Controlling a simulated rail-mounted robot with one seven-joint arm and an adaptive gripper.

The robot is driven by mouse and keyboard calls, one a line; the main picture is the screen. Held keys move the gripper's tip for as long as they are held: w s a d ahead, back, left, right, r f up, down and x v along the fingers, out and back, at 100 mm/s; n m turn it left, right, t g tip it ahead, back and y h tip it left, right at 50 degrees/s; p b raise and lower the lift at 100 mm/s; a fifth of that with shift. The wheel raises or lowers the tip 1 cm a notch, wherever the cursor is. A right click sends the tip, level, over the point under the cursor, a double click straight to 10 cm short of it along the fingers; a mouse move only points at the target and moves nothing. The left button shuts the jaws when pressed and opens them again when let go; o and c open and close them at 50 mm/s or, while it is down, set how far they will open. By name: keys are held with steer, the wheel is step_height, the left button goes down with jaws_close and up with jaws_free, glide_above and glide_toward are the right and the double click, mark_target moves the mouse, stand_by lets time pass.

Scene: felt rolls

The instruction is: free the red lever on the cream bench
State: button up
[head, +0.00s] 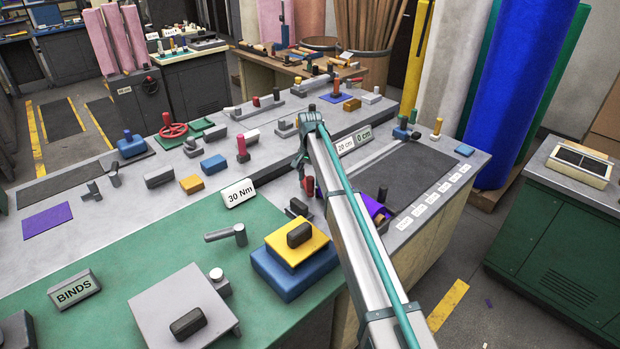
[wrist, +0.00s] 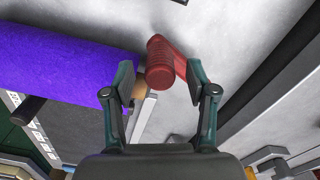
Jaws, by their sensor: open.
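The cream bench (head: 448,217) stands beneath.
A yellow block on a blue block (head: 290,275), a "30 Nm" sign (head: 238,193) and several levers and blocks crowd the bench top. A dark mat (head: 412,165) lies to the right. Tall felt rolls (head: 510,95) stand behind. A green cabinet (head: 548,240) is at the right.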

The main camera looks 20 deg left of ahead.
steer(key=shift+f, duration=0.65)
jaws_close()
